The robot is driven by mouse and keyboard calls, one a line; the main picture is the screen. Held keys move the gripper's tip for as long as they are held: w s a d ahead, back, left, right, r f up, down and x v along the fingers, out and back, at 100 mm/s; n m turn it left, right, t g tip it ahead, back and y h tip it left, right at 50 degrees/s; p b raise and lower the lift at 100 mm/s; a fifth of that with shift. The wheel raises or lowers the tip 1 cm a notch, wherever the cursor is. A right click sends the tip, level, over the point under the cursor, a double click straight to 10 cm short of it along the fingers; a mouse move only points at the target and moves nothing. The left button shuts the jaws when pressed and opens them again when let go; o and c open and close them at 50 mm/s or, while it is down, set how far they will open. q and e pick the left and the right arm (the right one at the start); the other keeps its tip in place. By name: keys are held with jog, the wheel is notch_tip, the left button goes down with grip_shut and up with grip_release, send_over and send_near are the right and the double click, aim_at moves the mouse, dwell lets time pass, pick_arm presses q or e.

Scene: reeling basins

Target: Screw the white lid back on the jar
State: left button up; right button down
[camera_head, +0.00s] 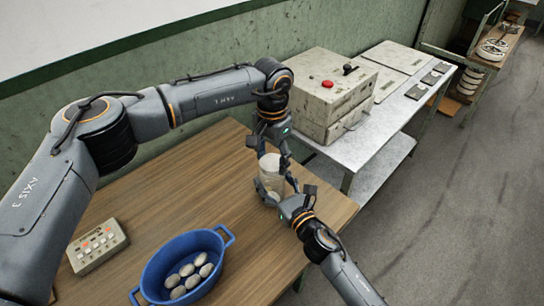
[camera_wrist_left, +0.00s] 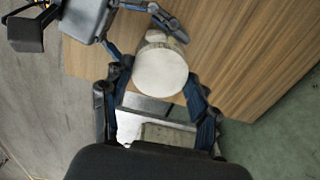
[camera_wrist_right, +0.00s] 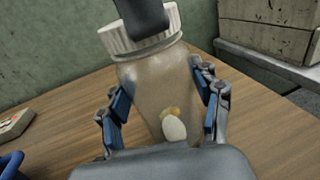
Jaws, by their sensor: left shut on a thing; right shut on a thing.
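The jar (camera_head: 268,183) stands upright on the wooden table. It is clear, with a pale oval thing visible inside it in the right wrist view (camera_wrist_right: 160,85). The white ridged lid (camera_wrist_right: 113,42) sits on the jar's mouth; I cannot tell how tight it is. It shows as a pale disc in the left wrist view (camera_wrist_left: 160,72). My left gripper (camera_head: 272,153) reaches down from above and is shut on the lid, with a finger at either side. My right gripper (camera_head: 279,197) is shut on the jar's body from the side. The fingers hide parts of both.
A blue basin (camera_head: 163,257) with several pale oval pieces stands at the table's front. A control box with buttons (camera_head: 97,245) is left of it. A machine with a red button (camera_head: 327,90) stands on a metal bench behind. Bare wooden table (camera_head: 175,190) lies left of the jar.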

pick_arm(q)
jog(key=shift+m, duration=0.4)
pick_arm(e)
jog(key=shift+f, duration=0.1)
pick_arm(q)
jog(key=o, duration=0.7)
jog(key=shift+r, duration=0.15)
jog(key=shift+r, duration=2.15)
jog(key=shift+c, duration=0.3)
